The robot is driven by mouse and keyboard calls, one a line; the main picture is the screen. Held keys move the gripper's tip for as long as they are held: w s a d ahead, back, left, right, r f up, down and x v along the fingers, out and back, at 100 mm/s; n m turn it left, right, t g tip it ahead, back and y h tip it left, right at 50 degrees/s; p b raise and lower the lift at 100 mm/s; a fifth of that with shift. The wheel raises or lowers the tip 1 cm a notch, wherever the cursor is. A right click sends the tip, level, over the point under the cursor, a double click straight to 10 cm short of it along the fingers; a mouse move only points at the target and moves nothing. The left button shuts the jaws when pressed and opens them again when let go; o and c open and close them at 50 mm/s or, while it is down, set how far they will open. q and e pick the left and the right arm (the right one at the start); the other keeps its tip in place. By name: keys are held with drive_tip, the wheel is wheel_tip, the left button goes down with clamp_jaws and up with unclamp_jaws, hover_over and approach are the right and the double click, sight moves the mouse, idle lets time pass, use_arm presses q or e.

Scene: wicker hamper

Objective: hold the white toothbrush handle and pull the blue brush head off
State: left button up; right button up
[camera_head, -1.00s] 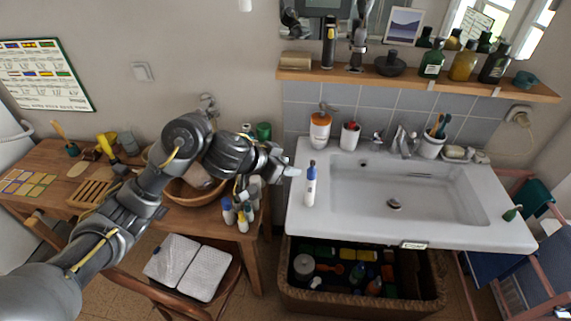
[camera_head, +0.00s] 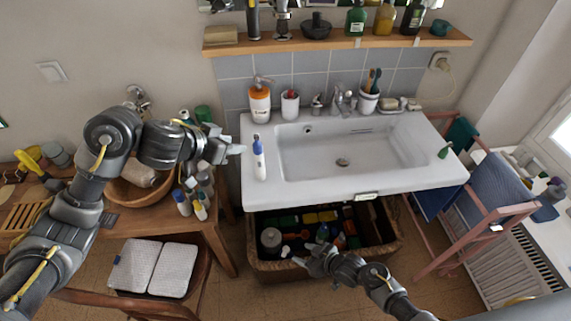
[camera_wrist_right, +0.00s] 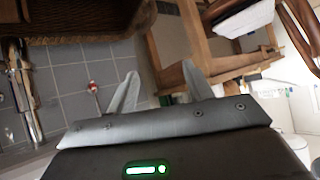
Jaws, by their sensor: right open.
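The electric toothbrush (camera_head: 259,160), with a white handle and a blue upper part, is on the left rim of the white sink. Its blue brush head (camera_head: 257,145) points toward the wall. My left gripper (camera_head: 240,149) is just left of the toothbrush, fingers pointing at it, with a small gap visible; whether its fingers are apart is unclear. My right gripper (camera_head: 304,257) is low in front of the sink, by the front of the wicker hamper, open and empty. Its spread fingers show in the right wrist view (camera_wrist_right: 160,88), with no toothbrush there.
The sink (camera_head: 300,187) has an orange-and-white dispenser (camera_head: 259,104) and cups at its back. The wicker hamper (camera_head: 285,270) below holds many items. Bottles (camera_head: 183,203) and a wooden bowl (camera_head: 135,194) crowd the left table. A pink rack (camera_head: 462,237) stands right.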

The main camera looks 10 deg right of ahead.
drive_tip(key=w+a+r+n+y, duration=0.2)
drive_tip(key=a+r+n, duration=0.15)
drive_tip(key=r, duration=0.65)
drive_tip(key=w+a+r+n+y, duration=0.25)
drive_tip(key=a+r, duration=0.25)
drive_tip(key=r, duration=0.5)
drive_tip(key=m+t+h, duration=0.2)
drive_tip(key=m+t, duration=0.1)
drive_tip(key=m, duration=0.1)
approach(262, 157)
drive_tip(key=x, duration=1.1)
drive_tip(key=shift+w+a+f, duration=0.15)
drive_tip(key=shift+c, duration=0.4)
drive_tip(key=shift+c, duration=1.2)
drive_tip(key=shift+c, duration=0.2)
clamp_jaws()
